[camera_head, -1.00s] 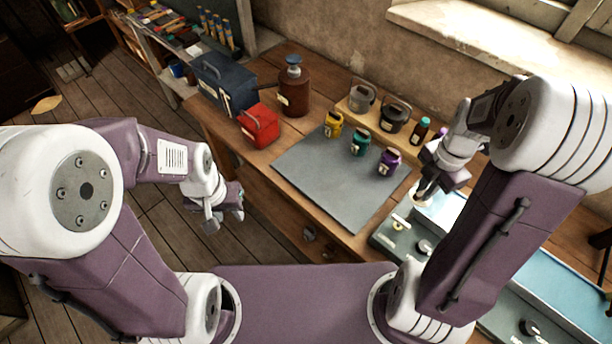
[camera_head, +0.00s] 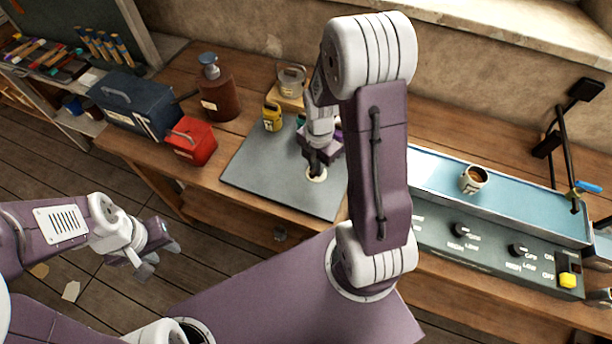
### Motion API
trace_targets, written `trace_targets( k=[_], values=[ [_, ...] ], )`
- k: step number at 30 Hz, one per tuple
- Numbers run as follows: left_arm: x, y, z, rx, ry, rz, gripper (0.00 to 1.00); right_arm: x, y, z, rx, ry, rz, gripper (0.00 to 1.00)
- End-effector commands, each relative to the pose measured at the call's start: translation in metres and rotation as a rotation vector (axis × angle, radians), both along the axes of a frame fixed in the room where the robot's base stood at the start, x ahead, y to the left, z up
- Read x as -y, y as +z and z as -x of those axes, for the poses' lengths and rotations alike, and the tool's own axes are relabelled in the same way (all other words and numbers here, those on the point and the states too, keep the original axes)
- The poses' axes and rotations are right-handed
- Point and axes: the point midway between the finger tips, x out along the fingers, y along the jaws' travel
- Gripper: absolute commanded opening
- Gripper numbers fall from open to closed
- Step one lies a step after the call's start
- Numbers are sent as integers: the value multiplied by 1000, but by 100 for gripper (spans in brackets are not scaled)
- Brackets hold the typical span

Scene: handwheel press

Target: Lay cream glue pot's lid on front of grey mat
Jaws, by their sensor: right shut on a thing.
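The cream glue pot (camera_head: 473,182) stands open on the blue top of the warming unit, with brown glue showing inside. Its lid, a small cream disc (camera_head: 317,179), is in my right gripper (camera_head: 316,170), which is shut on it. The lid is over the front right part of the grey mat (camera_head: 265,185); I cannot tell whether it touches the mat. My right arm hides the mat's back right area and most of the jars there. My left gripper (camera_head: 160,258) is open and empty, away from the table at the left.
A yellow jar (camera_head: 272,117) stands at the mat's back edge. A red box (camera_head: 191,141), a brown bottle (camera_head: 218,95) and a blue toolbox (camera_head: 137,102) stand to its left. The warming unit (camera_head: 440,168) is to the right. The mat's front left is bare.

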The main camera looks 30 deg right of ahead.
Motion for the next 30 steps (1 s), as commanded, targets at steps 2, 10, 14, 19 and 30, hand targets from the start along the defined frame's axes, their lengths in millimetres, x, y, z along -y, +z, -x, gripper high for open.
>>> trace_targets(
  k=[2, 10, 14, 19, 30],
  values=[
    [0, 2, 0, 0, 0, 0, 36, -13, -9, -8, -2, 4, 0, 0],
    [0, 3, 0, 0, 0, 0, 36, -25, -21, -16, 0, -2, 0, 0],
    [0, 4, 0, 0, 0, 0, 36, -24, -44, -15, -4, -2, -1, 0],
    [0, 4, 0, 0, 0, 0, 36, -24, -58, -16, 1, -2, 0, 0],
    [0, 2, 0, 0, 0, 0, 36, -24, -61, -16, 1, -1, 1, 26]
  ],
)
